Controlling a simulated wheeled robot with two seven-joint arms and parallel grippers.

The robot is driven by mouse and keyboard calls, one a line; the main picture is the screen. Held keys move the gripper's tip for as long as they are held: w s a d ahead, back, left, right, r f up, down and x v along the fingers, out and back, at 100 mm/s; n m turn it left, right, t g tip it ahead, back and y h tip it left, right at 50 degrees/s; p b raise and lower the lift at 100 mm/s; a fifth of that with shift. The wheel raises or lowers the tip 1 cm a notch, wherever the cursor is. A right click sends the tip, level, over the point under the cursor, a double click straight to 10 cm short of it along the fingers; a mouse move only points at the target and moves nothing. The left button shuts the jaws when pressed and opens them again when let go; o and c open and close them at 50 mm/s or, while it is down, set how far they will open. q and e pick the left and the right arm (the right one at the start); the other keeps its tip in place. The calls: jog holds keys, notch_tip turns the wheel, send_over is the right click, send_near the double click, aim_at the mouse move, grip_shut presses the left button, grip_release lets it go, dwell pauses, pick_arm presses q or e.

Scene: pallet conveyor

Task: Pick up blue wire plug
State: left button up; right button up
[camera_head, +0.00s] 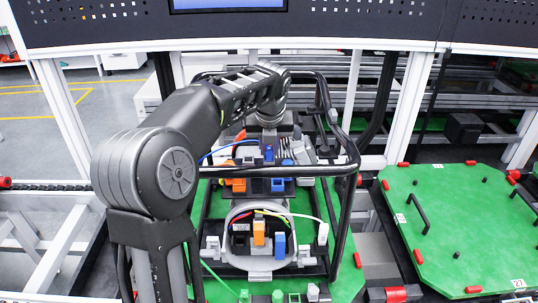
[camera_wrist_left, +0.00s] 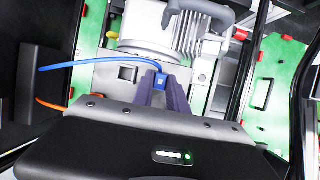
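The blue wire plug (camera_wrist_left: 161,80) is a small blue block between my left gripper's fingertips (camera_wrist_left: 163,84) in the left wrist view. Both dark purple fingers press close on its sides. A blue wire (camera_wrist_left: 95,64) arcs from the plug to the left. In the head view the plug (camera_head: 268,154) shows small below my left wrist, with the blue wire (camera_head: 226,148) curving left. My left gripper (camera_head: 269,145) is dark and partly hidden there by its own arm. My right gripper is in neither view.
A black tubular frame (camera_head: 345,165) surrounds the parts on a green pallet (camera_head: 343,270). Orange plugs (camera_head: 258,232) and another blue block (camera_head: 280,244) sit nearer me. A grey motor housing (camera_wrist_left: 150,30) stands just beyond the plug. Another green pallet (camera_head: 460,225) lies right.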

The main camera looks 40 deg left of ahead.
aim_at(269, 149)
pick_arm(q)
grip_shut()
jog(key=shift+r, duration=0.1)
notch_tip(269, 149, up, 10)
dwell(0.6)
dwell(0.5)
jog(key=s+d, duration=0.7)
jog(key=shift+d+f, duration=0.3)
jog(key=shift+f, duration=0.15)
